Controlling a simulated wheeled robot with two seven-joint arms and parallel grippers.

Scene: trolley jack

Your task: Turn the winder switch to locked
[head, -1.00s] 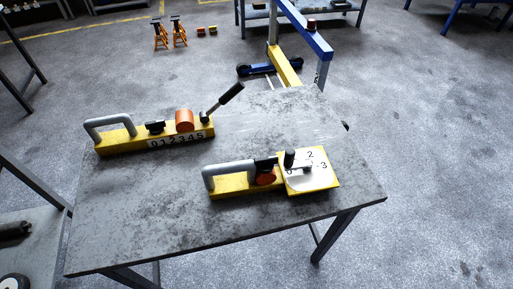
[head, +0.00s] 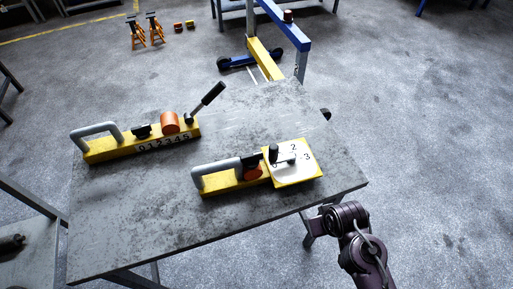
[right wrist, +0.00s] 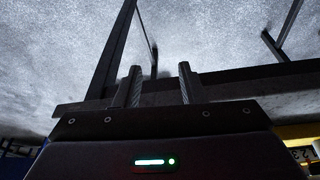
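Two yellow control units lie on the grey table. The nearer unit (head: 232,180) has a grey handle, an orange-red round part and a white dial plate (head: 306,171) with numerals and a small black-knobbed lever (head: 274,154). The farther unit (head: 105,152) has a handle, an orange drum (head: 170,123), a number strip and a tilted black-gripped lever (head: 207,98). I cannot tell which part is the winder switch; no "locked" mark is readable. My right gripper (right wrist: 160,68) is open and empty, its fingers apart, away from both units. My left gripper is not in view.
The table (head: 140,220) has bare room around the units. A blue and yellow hoist (head: 262,55) stands behind it. Orange jack stands (head: 148,30) are on the floor farther back. A shelf (head: 25,245) stands at left. In the right wrist view, dark table legs (right wrist: 108,55) cross the floor.

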